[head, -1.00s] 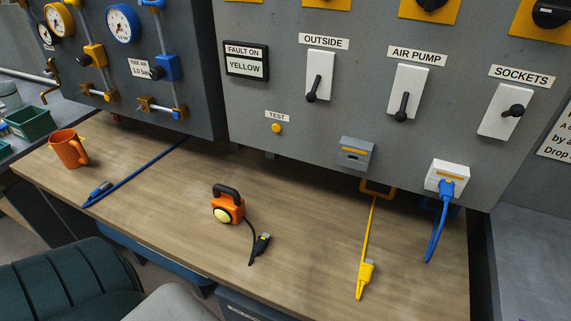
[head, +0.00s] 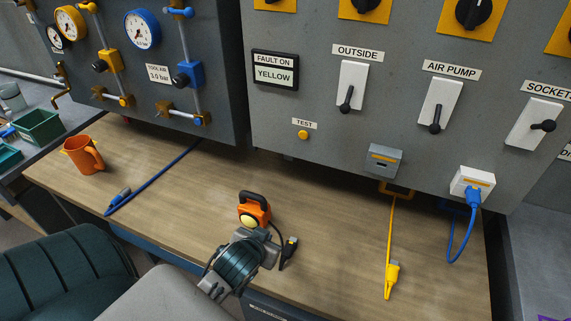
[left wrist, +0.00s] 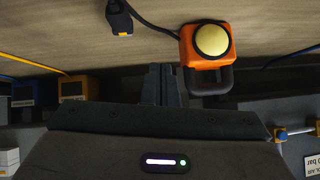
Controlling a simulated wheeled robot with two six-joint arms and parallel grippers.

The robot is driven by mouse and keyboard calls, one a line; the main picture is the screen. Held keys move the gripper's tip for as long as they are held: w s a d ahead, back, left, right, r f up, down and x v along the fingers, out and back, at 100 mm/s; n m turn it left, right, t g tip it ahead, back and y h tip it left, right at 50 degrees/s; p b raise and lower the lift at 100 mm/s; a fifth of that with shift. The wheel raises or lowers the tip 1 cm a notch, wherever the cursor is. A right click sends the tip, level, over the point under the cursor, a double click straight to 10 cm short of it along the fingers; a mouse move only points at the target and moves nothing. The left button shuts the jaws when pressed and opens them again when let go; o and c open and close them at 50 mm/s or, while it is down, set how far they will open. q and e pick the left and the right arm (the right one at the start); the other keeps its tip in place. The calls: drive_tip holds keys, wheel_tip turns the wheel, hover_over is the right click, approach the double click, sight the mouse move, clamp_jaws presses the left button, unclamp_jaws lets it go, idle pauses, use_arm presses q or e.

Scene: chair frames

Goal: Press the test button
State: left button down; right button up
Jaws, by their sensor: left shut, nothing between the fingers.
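The test button (head: 303,134) is a small round yellow-orange knob on the grey panel, just below the TEST label (head: 304,123). My left gripper (head: 264,238) is in front of the panel, over the bench and low to the left of the button, well apart from it. Its fingers are shut and empty; they also show in the left wrist view (left wrist: 160,78). An orange lamp (head: 254,208) with a black handle stands just beyond the gripper, partly hidden by it. The lamp also shows in the left wrist view (left wrist: 207,45). My right gripper is not seen.
Three switches with black levers, including OUTSIDE (head: 351,87), sit above and right of the button. A grey socket box (head: 384,160) is right of it. A yellow cable (head: 391,245), blue cable (head: 160,180) and orange mug (head: 83,155) are on the bench (head: 335,215).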

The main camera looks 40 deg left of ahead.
use_arm(q)
drive_tip(key=w+a+r+n+t+y, duration=0.15)
drive_tip(key=w+r+t, duration=0.25)
drive_tip(key=w+r, duration=0.4)
drive_tip(key=t, duration=0.4)
approach(303, 136)
drive_tip(key=shift+h, duration=0.25)
drive_tip(key=x, duration=0.5)
drive_tip(key=shift+w+a+p, duration=0.3)
drive_tip(key=shift+p, duration=0.1)
drive_tip(key=shift+w, duration=0.3)
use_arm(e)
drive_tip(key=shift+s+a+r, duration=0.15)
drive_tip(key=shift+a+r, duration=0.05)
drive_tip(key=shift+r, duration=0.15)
use_arm(q)
drive_tip(key=shift+a, duration=0.1)
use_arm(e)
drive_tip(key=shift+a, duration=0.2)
